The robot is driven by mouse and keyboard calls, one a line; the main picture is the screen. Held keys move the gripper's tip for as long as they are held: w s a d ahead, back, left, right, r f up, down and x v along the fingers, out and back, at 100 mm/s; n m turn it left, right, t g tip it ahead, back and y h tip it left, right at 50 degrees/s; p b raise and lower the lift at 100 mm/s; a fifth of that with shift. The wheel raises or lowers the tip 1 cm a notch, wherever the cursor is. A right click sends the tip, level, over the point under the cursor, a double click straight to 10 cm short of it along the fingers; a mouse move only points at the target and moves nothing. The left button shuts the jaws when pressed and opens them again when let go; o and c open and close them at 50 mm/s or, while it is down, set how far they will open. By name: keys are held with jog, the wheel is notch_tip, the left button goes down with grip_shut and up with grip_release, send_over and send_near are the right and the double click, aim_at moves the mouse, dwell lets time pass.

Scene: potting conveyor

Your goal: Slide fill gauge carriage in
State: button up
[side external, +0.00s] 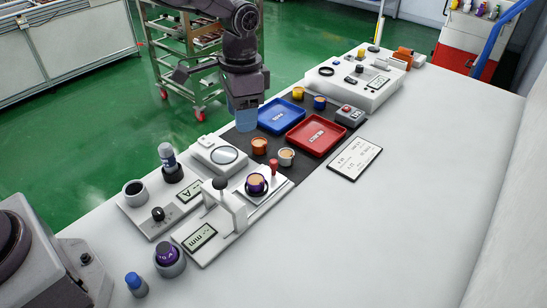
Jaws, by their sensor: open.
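The fill gauge (230,222) is a white device at the lower middle of the side external view, with a small "mm" display, an upright bridge and a black-topped plunger. Its carriage (283,186) is a light plate on the far right side of the bridge and appears to be slid out from under it. A purple cup (257,184) with a tan top sits on the carriage. A red-knobbed handle (273,166) stands at the carriage's far end. My gripper (245,125) is open, pointing down beyond the carriage, apart from the handle; its fingertips are hard to make out.
A dark mat holds a blue tray (283,128), a red tray (338,138) and several small cups. A white unit with a round ring (222,155) stands beside the gauge. A printed card (355,159) lies right of the mat. The right of the table is clear.

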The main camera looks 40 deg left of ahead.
jog(key=m, duration=0.2)
send_over(274, 161)
jog(key=s, duration=0.2)
notch_tip(274, 161, down, 4)
jog(key=w+r+m, duration=0.1)
jog(key=w+r, duration=0.1)
jog(key=shift+t, duration=0.3)
notch_tip(274, 161, down, 13)
grip_shut()
